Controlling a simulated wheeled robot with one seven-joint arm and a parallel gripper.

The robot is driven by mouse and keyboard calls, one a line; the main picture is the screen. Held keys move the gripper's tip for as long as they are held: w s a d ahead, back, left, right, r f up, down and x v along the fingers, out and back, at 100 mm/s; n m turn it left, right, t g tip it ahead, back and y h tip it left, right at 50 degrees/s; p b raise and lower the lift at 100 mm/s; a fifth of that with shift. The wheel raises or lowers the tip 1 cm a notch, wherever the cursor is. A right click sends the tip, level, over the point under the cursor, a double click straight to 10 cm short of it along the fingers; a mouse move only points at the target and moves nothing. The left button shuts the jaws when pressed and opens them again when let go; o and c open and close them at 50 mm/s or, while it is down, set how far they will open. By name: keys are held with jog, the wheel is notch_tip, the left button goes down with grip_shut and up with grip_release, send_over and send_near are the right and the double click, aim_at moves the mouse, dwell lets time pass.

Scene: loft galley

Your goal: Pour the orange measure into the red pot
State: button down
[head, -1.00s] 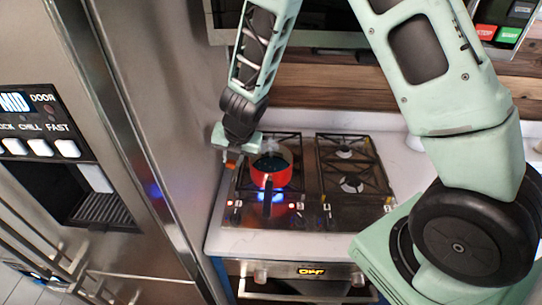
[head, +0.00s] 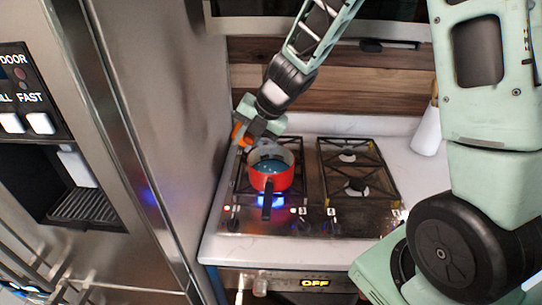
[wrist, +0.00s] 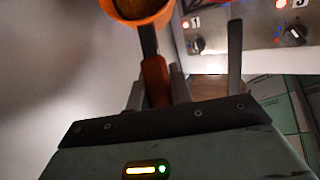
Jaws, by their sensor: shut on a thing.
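The red pot (head: 283,181) stands on the front left burner of the hob, its dark handle toward me and bluish liquid inside. A blue flame shows beneath it. My gripper (head: 250,128) is behind and left of the pot in the head view, above hob height. It is shut on the handle of the orange measure (head: 240,135). In the wrist view the orange measure (wrist: 138,17) is cut off by the top edge; brown contents show inside it. Its orange handle runs down between the fingers of my gripper (wrist: 165,75). The pot is not in the wrist view.
The steel fridge (head: 165,100) stands close on the left of the hob. The right burners (head: 352,185) are empty. A white container (head: 427,132) stands on the counter at the right. A wooden backsplash (head: 330,70) is behind the hob.

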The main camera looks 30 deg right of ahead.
jog(key=shift+d+r+m+y+b, duration=0.15)
jog(key=shift+d+r+y+b, duration=0.35)
jog(key=shift+y+b, duration=0.55)
jog(key=shift+d+r+m+y+b, duration=0.15)
jog(key=shift+d+r+y+b, duration=0.35)
jog(key=shift+b, duration=0.9)
jog(key=shift+s+d+r+m+t+y+b, duration=0.1)
jog(key=shift+d+r+m+t+y+b, duration=0.25)
jog(key=shift+y+b, duration=0.5)
jog(key=shift+s+d+r+m+t+y+b, duration=0.15)
jog(key=shift+d+r+y+b, duration=0.35)
jog(key=shift+y+b, duration=0.35)
jog(key=shift+d+r+t+y+b, duration=0.15)
jog(key=shift+d+y+b, duration=0.2)
jog(key=shift+d, duration=0.35)
jog(key=shift+d+r+t+y+b, duration=0.2)
jog(key=shift+d+y, duration=0.2)
jog(key=shift+d, duration=0.3)
jog(key=shift+d+r+m+t+y+b, duration=0.15)
jog(key=shift+d+m+t+y+b, duration=0.3)
jog(key=shift+d+y, duration=0.55)
dwell(1.5)
